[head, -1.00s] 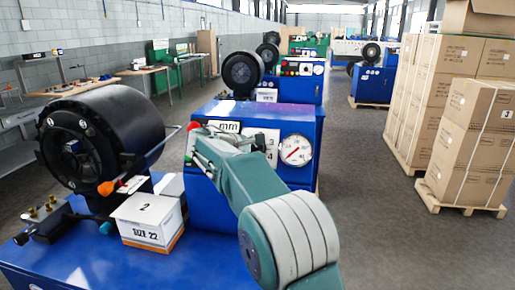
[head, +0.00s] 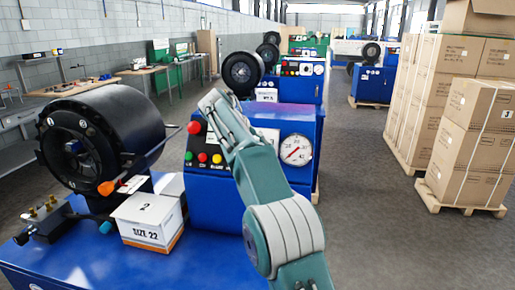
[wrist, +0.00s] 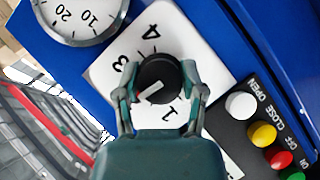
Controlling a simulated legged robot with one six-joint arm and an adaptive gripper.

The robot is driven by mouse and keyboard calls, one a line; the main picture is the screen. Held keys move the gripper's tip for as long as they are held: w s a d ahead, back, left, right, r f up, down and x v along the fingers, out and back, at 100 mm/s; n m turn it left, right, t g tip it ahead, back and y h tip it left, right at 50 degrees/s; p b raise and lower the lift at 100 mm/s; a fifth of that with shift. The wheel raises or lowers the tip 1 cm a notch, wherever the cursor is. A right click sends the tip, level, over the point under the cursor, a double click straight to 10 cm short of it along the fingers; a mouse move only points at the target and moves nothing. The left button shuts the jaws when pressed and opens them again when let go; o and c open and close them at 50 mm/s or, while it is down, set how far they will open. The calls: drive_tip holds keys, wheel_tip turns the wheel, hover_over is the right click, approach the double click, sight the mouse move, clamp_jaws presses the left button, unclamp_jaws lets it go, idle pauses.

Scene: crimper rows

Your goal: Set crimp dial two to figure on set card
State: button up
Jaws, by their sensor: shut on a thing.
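The crimp dial is a black knob (wrist: 157,75) with a white pointer mark, on a white number plate (wrist: 118,75). In the wrist view the figures 4, 3 and 1 show; the pointer aims lower left, between 3 and 1, where a finger covers the plate. My gripper (wrist: 161,84) is shut on the knob, one finger on each side. In the head view, my arm hides the knob and gripper; part of the plate (head: 268,138) shows beside it. A white box (head: 150,222) reading SIZE 22 stands on the blue bench.
A pressure gauge (head: 295,149) sits right of the plate. Coloured buttons (wrist: 264,134) are close beside my gripper. A black crimper head (head: 105,140) with an orange-tipped lever stands at left. Stacked cartons (head: 468,140) on pallets stand right, beyond clear floor.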

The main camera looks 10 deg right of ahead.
drive_tip(key=m+y, duration=0.1)
drive_tip(key=m, duration=0.1)
drive_tip(key=m+y, duration=0.2)
drive_tip(key=shift+f, duration=0.3)
drive_tip(key=shift+a+m+y, duration=0.1)
drive_tip(key=shift+m+y, duration=1.2)
drive_tip(key=shift+m, duration=0.3)
drive_tip(key=o, duration=1.1)
drive_tip(key=shift+w, duration=0.1)
drive_tip(key=shift+o, duration=0.2)
drive_tip(key=shift+r, duration=0.1)
drive_tip(key=v, duration=0.7)
drive_tip(key=shift+a+r, duration=0.15)
drive_tip(key=shift+r, duration=0.05)
